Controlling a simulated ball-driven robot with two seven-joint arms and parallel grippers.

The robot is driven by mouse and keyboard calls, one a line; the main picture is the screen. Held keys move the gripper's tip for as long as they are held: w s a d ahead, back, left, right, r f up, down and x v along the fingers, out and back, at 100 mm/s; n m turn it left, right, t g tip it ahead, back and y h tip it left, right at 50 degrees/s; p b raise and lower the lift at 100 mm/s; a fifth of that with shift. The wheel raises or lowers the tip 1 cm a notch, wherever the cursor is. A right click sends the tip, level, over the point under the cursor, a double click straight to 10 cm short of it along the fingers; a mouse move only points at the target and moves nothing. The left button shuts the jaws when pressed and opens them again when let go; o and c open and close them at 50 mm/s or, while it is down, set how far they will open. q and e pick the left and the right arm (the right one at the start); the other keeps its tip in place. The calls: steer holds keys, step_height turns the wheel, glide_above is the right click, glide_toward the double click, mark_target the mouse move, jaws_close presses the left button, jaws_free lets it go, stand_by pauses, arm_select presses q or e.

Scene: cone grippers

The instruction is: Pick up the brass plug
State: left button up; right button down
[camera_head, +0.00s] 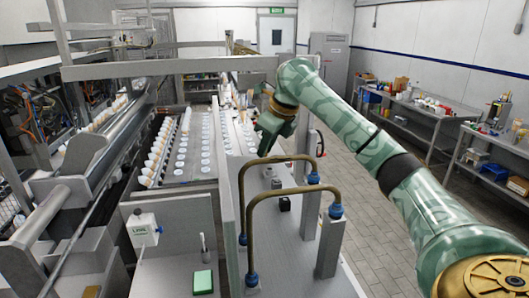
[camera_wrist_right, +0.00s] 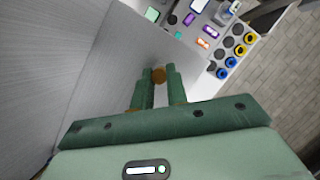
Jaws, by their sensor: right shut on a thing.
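The brass plug (camera_wrist_right: 158,76) shows in the right wrist view as a small round brass-coloured piece between the fingertips. My right gripper (camera_wrist_right: 159,80) is shut on it, with one green finger on each side. In the head view my right arm comes in from the right and the right gripper (camera_head: 270,138) hangs down over the bench beside an upright grey panel. The plug itself cannot be made out in the head view. My left gripper is not in view.
Two bent brass pipes with blue fittings (camera_head: 335,210) rise in front of the gripper. The grey panel (camera_head: 228,190) stands to its left, with a tray of white cups (camera_head: 190,182) beyond. In the wrist view, yellow and blue ringed items (camera_wrist_right: 240,50) lie at upper right.

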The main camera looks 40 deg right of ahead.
steer(key=shift+r, duration=0.3)
step_height(320, 180, up, 2)
steer(key=shift+r+p, duration=0.1)
steer(key=shift+p, duration=0.2)
steer(key=s+d+r+p, duration=0.2)
steer(key=d+r+p, duration=0.4)
steer(key=d+r, duration=0.7)
steer(key=shift+d+v, duration=0.25)
steer(key=shift+v, duration=0.95)
